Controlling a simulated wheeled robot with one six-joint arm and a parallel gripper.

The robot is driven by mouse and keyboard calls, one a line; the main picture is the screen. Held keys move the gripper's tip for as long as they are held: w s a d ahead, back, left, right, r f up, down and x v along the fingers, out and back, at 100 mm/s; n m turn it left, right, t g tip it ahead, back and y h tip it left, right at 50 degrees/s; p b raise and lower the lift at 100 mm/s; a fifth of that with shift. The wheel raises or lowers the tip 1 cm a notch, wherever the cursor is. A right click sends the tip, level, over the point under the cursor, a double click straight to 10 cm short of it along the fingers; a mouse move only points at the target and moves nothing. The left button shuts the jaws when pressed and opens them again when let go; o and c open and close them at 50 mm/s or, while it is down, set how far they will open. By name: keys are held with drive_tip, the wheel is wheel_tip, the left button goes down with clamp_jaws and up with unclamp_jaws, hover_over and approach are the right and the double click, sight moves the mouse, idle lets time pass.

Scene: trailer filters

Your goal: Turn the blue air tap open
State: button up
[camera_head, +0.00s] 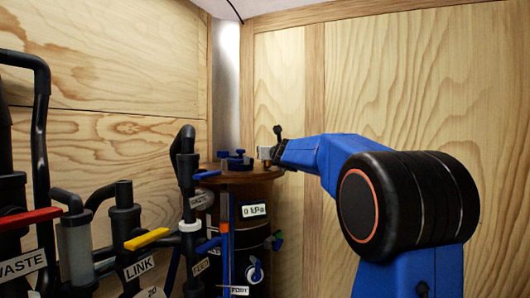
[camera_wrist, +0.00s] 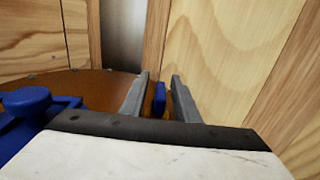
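My gripper (camera_wrist: 160,88) is open in the wrist view, with its two grey fingers on either side of a small upright blue handle (camera_wrist: 159,98). A gap shows between the handle and each finger. The handle stands at the edge of the brown round lid (camera_wrist: 95,82); it looks like the blue air tap, but no label shows. In the head view my gripper (camera_head: 265,154) is over the right edge of the lid (camera_head: 262,174), partly hidden by my arm. I cannot make out the handle between the fingers there.
A blue knob (camera_head: 238,159) sits on the lid, left of my gripper. Pipes with a yellow handle (camera_head: 147,239) and red handle (camera_head: 30,218) stand left. Wooden walls (camera_head: 390,80) close the corner behind.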

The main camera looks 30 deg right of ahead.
drive_tip(key=shift+w+d, duration=0.1)
drive_tip(key=shift+w, duration=0.3)
clamp_jaws()
drive_tip(key=shift+r+y, duration=0.15)
drive_tip(key=shift+y, duration=0.15)
drive_tip(key=shift+n+y, duration=0.3)
drive_tip(key=shift+n, duration=0.1)
drive_tip(key=shift+a+n+y, duration=0.2)
drive_tip(key=shift+n+y, duration=0.1)
drive_tip(key=shift+y, duration=0.2)
